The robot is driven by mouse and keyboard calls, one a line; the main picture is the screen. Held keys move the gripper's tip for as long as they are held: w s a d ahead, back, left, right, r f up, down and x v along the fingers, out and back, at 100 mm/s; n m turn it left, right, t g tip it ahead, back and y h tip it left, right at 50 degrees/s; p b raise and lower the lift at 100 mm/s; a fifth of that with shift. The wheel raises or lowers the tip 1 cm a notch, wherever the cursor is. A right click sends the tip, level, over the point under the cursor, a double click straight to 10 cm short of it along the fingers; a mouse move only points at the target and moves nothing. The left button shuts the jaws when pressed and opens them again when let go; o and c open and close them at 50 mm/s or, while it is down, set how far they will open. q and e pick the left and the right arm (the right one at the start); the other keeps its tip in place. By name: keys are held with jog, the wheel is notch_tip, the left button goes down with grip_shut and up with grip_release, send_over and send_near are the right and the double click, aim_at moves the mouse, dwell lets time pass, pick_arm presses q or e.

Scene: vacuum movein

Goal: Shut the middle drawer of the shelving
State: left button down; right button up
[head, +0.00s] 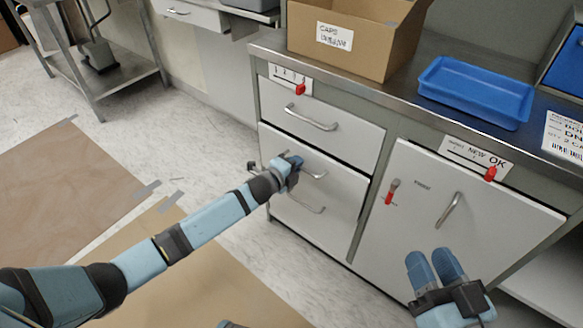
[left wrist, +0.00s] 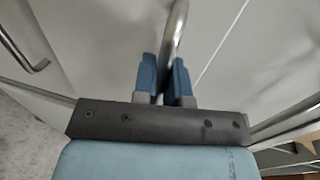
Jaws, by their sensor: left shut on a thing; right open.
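The shelving's grey-white middle drawer (head: 345,187) is below the top drawer, in the centre of the head view. Its front looks nearly flush with the unit; I cannot tell whether a small gap remains. My left gripper (head: 293,163) is at this drawer's front and covers part of its bar handle (head: 315,175). In the left wrist view, the two blue fingers (left wrist: 167,80) are shut on the metal handle (left wrist: 178,30), which runs up between them. My right gripper (head: 434,267) is open and empty, in front of the cabinet door at the lower right.
The top drawer (head: 330,122) looks shut. A lower handle (head: 300,203) is beneath my left gripper. A cabinet door (head: 430,215) with a handle is on the right. A cardboard box (head: 380,50) and blue tray (head: 475,92) stand on the counter.

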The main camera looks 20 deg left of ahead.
pick_arm(q)
jog(key=shift+w+d+r, duration=0.1)
jog(key=shift+w+d, duration=0.1)
jog(key=shift+w, duration=0.4)
jog(key=shift+w+d, duration=0.15)
jog(key=shift+w, duration=0.4)
pick_arm(e)
jog(key=shift+f, duration=0.1)
pick_arm(q)
jog(key=c, duration=1.2)
grip_release()
jog(key=shift+d, duration=0.1)
jog(key=p+v, duration=0.4)
jog(key=v, duration=0.9)
jog(key=shift+s, duration=0.4)
pick_arm(e)
jog(key=shift+d+r+m+t+h, duration=0.15)
jog(key=shift+d+r+t, duration=0.15)
jog(key=shift+r, duration=0.5)
jog(key=shift+d+r+m+t+h, duration=0.2)
jog(key=shift+r+t, duration=0.1)
jog(key=shift+r, duration=0.5)
